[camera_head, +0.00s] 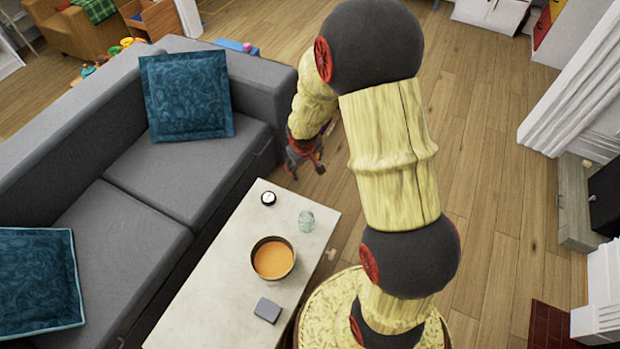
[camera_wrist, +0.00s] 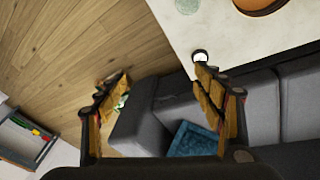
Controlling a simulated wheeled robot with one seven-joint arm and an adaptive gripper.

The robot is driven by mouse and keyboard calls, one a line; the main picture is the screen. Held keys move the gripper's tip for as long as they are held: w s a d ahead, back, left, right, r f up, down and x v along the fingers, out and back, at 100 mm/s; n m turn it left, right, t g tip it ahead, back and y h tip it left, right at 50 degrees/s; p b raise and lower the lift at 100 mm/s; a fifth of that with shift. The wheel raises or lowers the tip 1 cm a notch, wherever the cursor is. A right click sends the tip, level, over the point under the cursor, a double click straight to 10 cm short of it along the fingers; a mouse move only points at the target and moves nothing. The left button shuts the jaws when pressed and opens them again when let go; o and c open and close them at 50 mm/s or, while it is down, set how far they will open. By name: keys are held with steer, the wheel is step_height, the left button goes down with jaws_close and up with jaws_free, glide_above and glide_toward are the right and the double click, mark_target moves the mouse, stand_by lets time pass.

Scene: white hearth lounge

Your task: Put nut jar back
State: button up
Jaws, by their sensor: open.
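A pale green, glass-like jar (camera_head: 306,221) stands on the light coffee table near its far right corner. It is the likeliest nut jar, but its contents cannot be made out. In the wrist view the jar (camera_wrist: 187,5) is cut off by the top edge. My gripper (camera_head: 305,168) hangs beyond the table's far end, apart from the jar. In the wrist view my gripper (camera_wrist: 162,76) has its fingers spread wide with nothing between them.
The coffee table (camera_head: 205,303) also holds a pot of orange content (camera_head: 272,258), a small dark-and-white round item (camera_head: 268,198) and a grey block (camera_head: 267,310). A grey sofa (camera_head: 150,177) with blue cushions runs along the left. Wooden floor (camera_head: 490,170) is open to the right.

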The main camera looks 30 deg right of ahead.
steer(key=s+a+r+m+t, duration=0.1)
steer(key=s+a+r, duration=0.15)
steer(key=r, duration=0.75)
steer(key=s+a+r, duration=0.1)
steer(key=s+r, duration=0.3)
steer(key=r, duration=0.6)
steer(key=s+a+r+y, duration=0.1)
steer(key=s+a+r, duration=0.3)
steer(key=s, duration=0.4)
steer(key=s+a+r+t+y, duration=0.1)
steer(key=s+a+r, duration=0.3)
steer(key=s+r, duration=0.3)
steer(key=shift+s+a+t, duration=0.3)
steer(key=shift+s, duration=0.9)
steer(key=shift+r, duration=0.1)
